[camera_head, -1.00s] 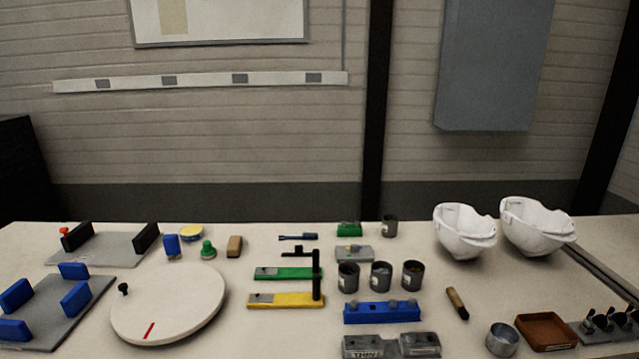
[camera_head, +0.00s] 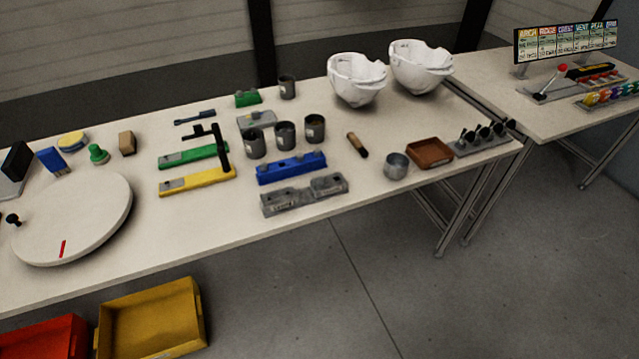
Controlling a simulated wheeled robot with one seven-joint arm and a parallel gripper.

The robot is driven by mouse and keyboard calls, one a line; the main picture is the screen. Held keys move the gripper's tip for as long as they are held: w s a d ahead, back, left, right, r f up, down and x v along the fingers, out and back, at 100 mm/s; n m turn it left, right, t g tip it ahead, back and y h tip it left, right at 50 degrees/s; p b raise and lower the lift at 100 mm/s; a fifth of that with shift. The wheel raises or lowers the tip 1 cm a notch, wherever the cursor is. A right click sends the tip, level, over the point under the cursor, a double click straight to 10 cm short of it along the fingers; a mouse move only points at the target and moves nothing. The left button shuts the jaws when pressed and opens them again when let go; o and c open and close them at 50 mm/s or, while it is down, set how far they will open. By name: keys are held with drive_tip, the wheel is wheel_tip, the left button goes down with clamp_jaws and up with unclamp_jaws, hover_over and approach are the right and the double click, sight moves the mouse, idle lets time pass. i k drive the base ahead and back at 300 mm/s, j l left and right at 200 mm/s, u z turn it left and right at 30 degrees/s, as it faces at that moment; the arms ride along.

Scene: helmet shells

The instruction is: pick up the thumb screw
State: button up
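My gripper is not in view. I cannot tell for sure which thing is the thumb screw. Several small black-headed pieces (camera_head: 483,132) stand upright in a grey rack (camera_head: 470,147) at the right end of the near table. A single black knob (camera_head: 13,219) stands at the left edge of the round white turntable (camera_head: 85,222). These pieces are too small to show any thread.
The near table (camera_head: 235,218) also holds two white helmet shells (camera_head: 357,82), dark cups (camera_head: 285,134), a brown tray (camera_head: 428,152), a metal cup (camera_head: 396,167) and coloured blocks. A second table stands right. A yellow bin (camera_head: 150,318) sits below. The floor (camera_head: 450,300) at front right is clear.

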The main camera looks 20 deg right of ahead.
sight(262, 166)
drive_tip(key=i+j+z, duration=0.1)
drive_tip(key=j, duration=0.25)
drive_tip(key=i+j, duration=0.25)
drive_tip(key=j, duration=0.15)
drive_tip(key=i+j+z, duration=0.15)
drive_tip(key=j, duration=0.25)
drive_tip(key=i+j+z, duration=0.1)
drive_tip(key=j, duration=0.3)
drive_tip(key=i+j, duration=0.2)
drive_tip(key=j, duration=0.2)
drive_tip(key=i+j+z, duration=0.15)
drive_tip(key=j, duration=0.25)
drive_tip(key=i+j+z, duration=0.1)
drive_tip(key=j, duration=0.75)
drive_tip(key=i+z, duration=0.05)
drive_tip(key=i, duration=0.05)
